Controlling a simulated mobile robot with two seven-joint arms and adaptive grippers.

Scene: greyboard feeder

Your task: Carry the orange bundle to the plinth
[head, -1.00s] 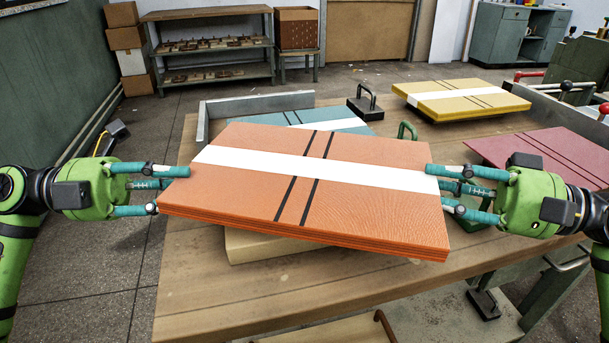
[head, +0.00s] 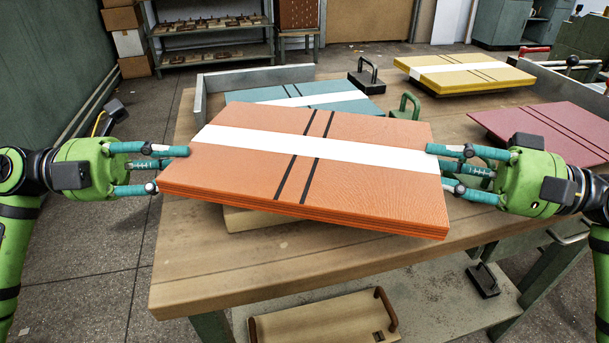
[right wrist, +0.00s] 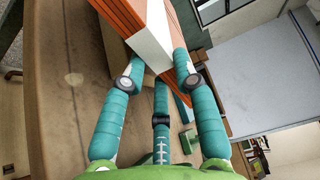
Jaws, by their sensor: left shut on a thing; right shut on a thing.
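The orange bundle (head: 245,179), with a white band and two dark stripes, is held between my two grippers above the table. It is slightly tilted in the head view, its right end lower. My left gripper (head: 188,165) is shut on its left end. My right gripper (head: 430,170) is shut on its right end. The right wrist view shows the bundle's end (right wrist: 150,45) between the teal fingers (right wrist: 158,82). A pale block (head: 250,219) shows partly under the bundle; the rest is hidden. I cannot tell whether this block is the plinth.
The wooden table (head: 190,270) also bears a teal bundle (head: 340,101), a yellow bundle (head: 470,75), a crimson bundle (head: 545,130), a black handled block (head: 366,80) and a grey rail (head: 250,77). The table's front left is bare. A handled board (head: 330,320) lies on a lower shelf.

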